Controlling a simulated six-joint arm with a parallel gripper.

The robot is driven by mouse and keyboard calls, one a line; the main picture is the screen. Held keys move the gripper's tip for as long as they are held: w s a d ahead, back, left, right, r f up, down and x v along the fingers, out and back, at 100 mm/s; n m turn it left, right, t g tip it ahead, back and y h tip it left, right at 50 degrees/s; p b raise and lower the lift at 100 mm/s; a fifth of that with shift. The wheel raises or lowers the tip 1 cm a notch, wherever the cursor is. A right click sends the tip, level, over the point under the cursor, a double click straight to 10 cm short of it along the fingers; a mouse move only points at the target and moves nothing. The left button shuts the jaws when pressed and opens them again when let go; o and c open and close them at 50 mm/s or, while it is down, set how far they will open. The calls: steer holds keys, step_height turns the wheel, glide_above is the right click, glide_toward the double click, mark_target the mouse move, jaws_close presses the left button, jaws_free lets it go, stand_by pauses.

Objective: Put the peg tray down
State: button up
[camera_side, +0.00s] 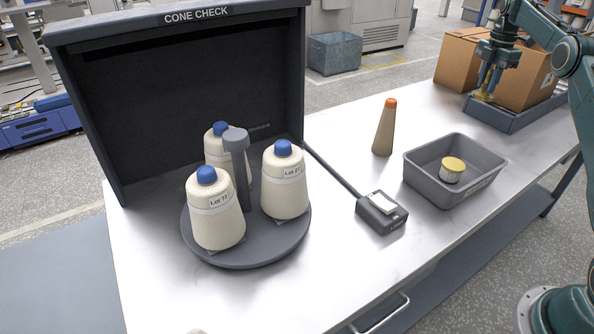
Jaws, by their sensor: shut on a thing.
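The round grey peg tray (270,250) rests on the steel bench at the left, partly in front of a dark booth. It carries three cream yarn cones with blue tips, two of them at the front (213,212) (285,185) and one behind (214,152). A grey post with a knob (236,140) stands at its middle. My gripper (484,95) is far from this tray, at the back right.
The dark booth (180,85) is marked CONE CHECK. Cardboard boxes (525,80) stand at the long grey tray (525,118). A tan cone with an orange tip (384,130), a grey bin (425,183) holding a yellow-topped roll (452,169), and a small grey device (381,212) occupy the bench's middle.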

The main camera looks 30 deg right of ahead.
mark_target(483, 94)
step_height(483, 94, down, 16)
steer(key=shift+f, duration=0.25)
stand_by(0.7)
steer(key=o, duration=1)
steer(key=shift+f, duration=0.1)
step_height(483, 94, up, 12)
steer(key=shift+f, duration=0.2)
steer(key=shift+r, duration=0.35)
stand_by(0.3)
